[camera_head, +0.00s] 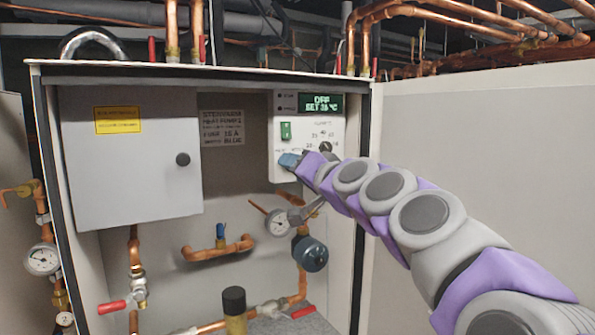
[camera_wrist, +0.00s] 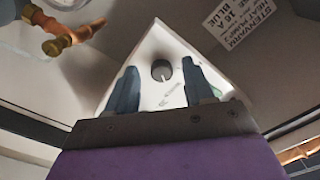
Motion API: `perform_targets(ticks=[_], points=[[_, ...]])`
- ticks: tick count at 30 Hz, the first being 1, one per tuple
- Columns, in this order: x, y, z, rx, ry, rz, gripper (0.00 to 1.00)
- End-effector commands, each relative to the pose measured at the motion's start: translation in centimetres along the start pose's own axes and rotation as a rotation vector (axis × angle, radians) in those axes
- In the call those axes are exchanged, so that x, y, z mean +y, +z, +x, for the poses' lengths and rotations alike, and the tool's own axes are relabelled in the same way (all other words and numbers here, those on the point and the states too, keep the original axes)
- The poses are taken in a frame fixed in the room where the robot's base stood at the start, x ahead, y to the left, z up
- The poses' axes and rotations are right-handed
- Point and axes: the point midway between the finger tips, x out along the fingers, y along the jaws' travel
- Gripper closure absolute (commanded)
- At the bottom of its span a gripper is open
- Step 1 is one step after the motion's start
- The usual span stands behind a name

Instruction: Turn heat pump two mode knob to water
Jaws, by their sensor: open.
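The white control box (camera_head: 308,110) of the heat pump hangs in the cabinet in the head view. Its green display reads OFF with a set temperature, and a green switch (camera_head: 286,130) and a dark temperature dial (camera_head: 325,147) sit below. My gripper (camera_head: 289,161) is at the box's lower left and hides that part of its face. In the wrist view a dark round knob (camera_wrist: 161,70), apparently the mode knob, shows on the white face between the two open fingers. My gripper (camera_wrist: 158,78) is open, one finger on each side of the knob. Contact and the knob's setting cannot be told.
A grey door with a round black knob (camera_head: 183,159) is left of the box. A label (camera_head: 222,128) reads heat pump 2. The cabinet's right edge (camera_head: 364,200) is near my arm.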

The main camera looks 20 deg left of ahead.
Motion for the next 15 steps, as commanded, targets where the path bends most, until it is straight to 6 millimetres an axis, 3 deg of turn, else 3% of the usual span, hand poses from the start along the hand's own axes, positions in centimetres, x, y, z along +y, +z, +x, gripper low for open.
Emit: perform_targets(ticks=[15], points=[[0.2, -0.2, -7.5, 0.004, -0.001, 0.001, 0.47]])
